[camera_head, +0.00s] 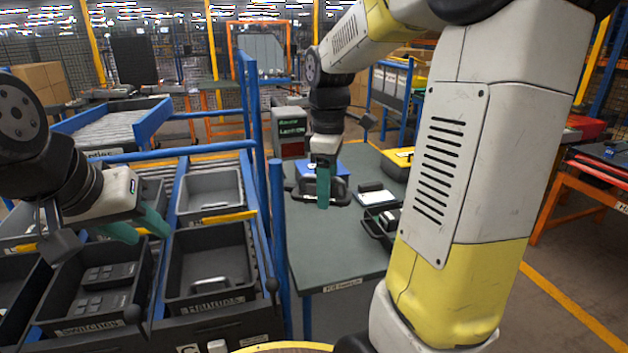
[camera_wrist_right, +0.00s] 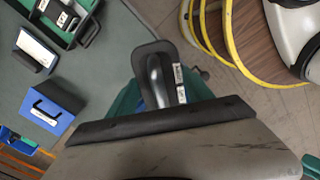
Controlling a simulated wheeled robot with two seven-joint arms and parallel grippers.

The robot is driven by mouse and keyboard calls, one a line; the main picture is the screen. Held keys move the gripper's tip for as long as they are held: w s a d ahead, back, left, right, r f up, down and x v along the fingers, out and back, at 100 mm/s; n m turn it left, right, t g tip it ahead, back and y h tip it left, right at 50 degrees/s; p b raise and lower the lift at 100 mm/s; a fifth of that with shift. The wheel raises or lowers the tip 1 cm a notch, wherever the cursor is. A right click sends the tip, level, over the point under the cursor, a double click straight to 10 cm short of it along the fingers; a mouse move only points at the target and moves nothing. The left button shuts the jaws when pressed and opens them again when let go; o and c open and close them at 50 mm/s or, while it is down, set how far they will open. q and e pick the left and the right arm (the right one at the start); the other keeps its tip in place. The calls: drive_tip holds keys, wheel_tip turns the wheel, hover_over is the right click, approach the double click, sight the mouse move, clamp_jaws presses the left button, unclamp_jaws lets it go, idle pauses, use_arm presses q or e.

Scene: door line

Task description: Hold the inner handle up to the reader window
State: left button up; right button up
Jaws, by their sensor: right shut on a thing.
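My right gripper (camera_head: 323,186) hangs over the grey-green bench and is shut on the inner handle. In the right wrist view the handle (camera_wrist_right: 156,78) shows as a grey grip on a dark rounded plate, with white labels on its side, and the teal fingers partly hide it. In the head view a dark part of it (camera_head: 340,191) sticks out beside the fingers. My left gripper (camera_head: 137,228) is open and empty above the bins.
The bench (camera_head: 335,258) also holds a blue box (camera_head: 343,167), a white-faced pad (camera_head: 376,195), a black frame (camera_head: 381,224) and a yellow case (camera_head: 401,161). A blue post (camera_head: 278,235) stands at its left edge. A dark bin (camera_head: 208,262) holds another grey handle.

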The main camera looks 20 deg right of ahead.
drive_tip(key=w, duration=1)
drive_tip(key=shift+w+a, duration=0.15)
drive_tip(key=shift+a, duration=0.05)
drive_tip(key=s, duration=1.2)
drive_tip(key=shift+d, duration=0.2)
